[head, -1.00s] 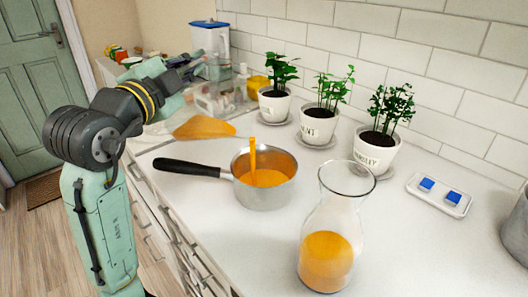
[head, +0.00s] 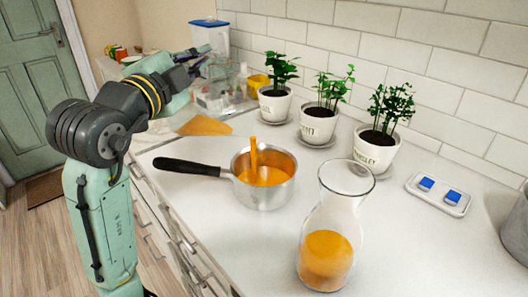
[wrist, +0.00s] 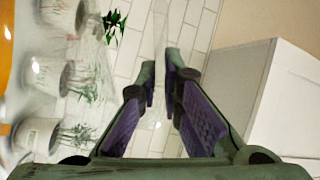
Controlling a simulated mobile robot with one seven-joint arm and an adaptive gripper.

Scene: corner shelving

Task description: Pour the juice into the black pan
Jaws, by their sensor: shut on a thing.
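A silver pan (head: 263,194) with a black handle stands on the white counter. Orange juice lies in it, and a thin orange column (head: 253,152) rises from the juice to just above the rim. My gripper (head: 206,62) is at the back left, above and beyond the pan, shut on a clear glass vessel. The vessel is hard to make out; orange juice (head: 204,125) shows below the gripper, apparently inside it, and at the left edge of the wrist view (wrist: 5,55). The fingers (wrist: 160,78) close around clear glass. A glass carafe (head: 326,258) part full of juice stands at the front.
Three potted plants (head: 318,128) in white pots line the tiled wall. A white tray (head: 438,196) with two blue items lies at the right. A blue-lidded container (head: 210,45) and clutter stand at the back left.

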